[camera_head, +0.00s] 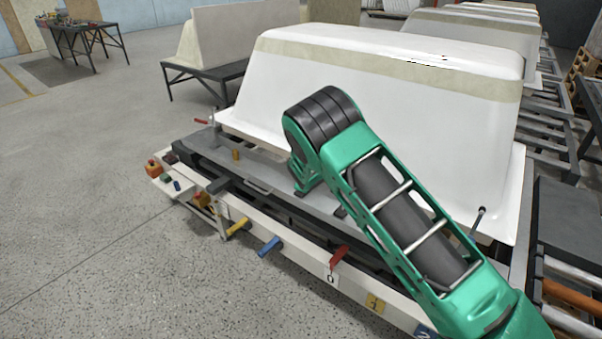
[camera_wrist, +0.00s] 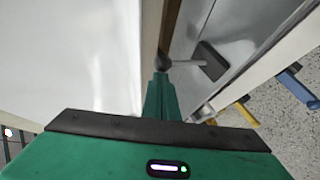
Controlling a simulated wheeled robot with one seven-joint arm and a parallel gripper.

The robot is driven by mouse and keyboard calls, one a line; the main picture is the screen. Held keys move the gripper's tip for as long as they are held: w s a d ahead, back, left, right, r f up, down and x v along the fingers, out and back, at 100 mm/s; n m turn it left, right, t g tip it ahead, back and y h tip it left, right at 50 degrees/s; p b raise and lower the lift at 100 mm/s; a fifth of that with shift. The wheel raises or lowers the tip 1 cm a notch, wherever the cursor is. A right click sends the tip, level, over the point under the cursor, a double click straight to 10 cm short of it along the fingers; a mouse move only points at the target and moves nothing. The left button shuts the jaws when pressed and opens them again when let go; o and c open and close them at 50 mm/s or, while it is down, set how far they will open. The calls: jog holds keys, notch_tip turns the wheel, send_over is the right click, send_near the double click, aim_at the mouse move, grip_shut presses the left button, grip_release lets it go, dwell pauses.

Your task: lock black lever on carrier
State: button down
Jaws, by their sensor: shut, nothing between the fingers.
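In the wrist view the dark paddle (camera_wrist: 212,60) is to the right of and ahead of my fingertips, with a pale stem running left. A dark round knob (camera_wrist: 163,62) is just ahead of my gripper (camera_wrist: 160,85); I cannot tell whether they touch. My gripper is shut and empty, pointing along the carrier beside the white shell. In the head view it is hidden by my arm. Another thin lever with a black knob (camera_head: 480,211) stands at the carrier's right end.
The white bathtub shell (camera_head: 350,105) fills the carrier's back. Yellow (camera_head: 238,228), blue (camera_head: 270,246) and red (camera_head: 340,258) handles project from the front rail. A red-tipped lever (camera_head: 201,121) stands at the left end. The floor (camera_head: 90,220) at the left is clear.

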jog(key=a+v, duration=0.2)
jog(key=v, duration=1)
jog(key=shift+s+a+r, duration=0.2)
jog(key=shift+a+r, duration=0.15)
jog(key=shift+r, duration=0.15)
